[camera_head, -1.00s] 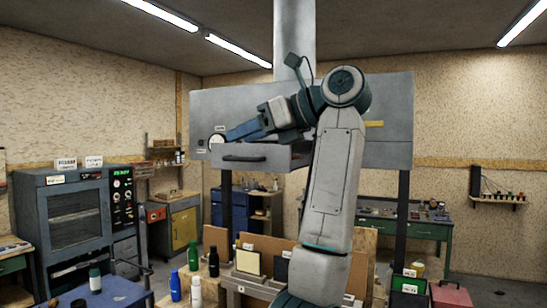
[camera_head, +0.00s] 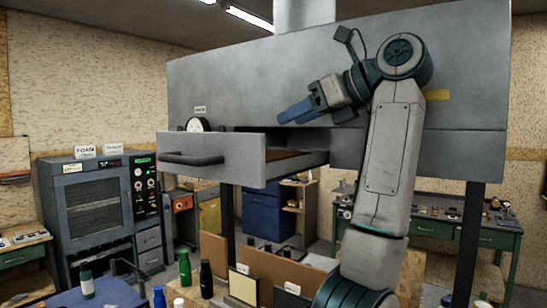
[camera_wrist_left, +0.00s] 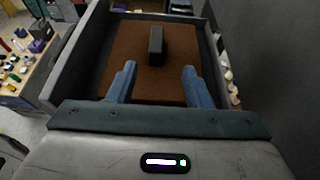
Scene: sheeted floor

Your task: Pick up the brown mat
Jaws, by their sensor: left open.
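The brown mat (camera_wrist_left: 125,60) lies flat on the floor of an open grey drawer in the left wrist view. A small dark block (camera_wrist_left: 156,46) stands on the mat. In the head view only a thin brown strip of the mat (camera_head: 283,155) shows behind the drawer front. My left gripper (camera_head: 296,113) is open and empty above the drawer; its blue fingers also show in the left wrist view (camera_wrist_left: 157,80), over the mat and apart from the block. My right gripper is out of view.
The open drawer front (camera_head: 230,160) has a dark handle (camera_head: 191,159), and the grey cabinet (camera_head: 330,75) rises behind. A round white gauge (camera_head: 199,125) is at the drawer's far side. Below are bottles (camera_head: 206,278) and wooden panels (camera_head: 275,265). Drawer walls (camera_wrist_left: 75,50) border the mat.

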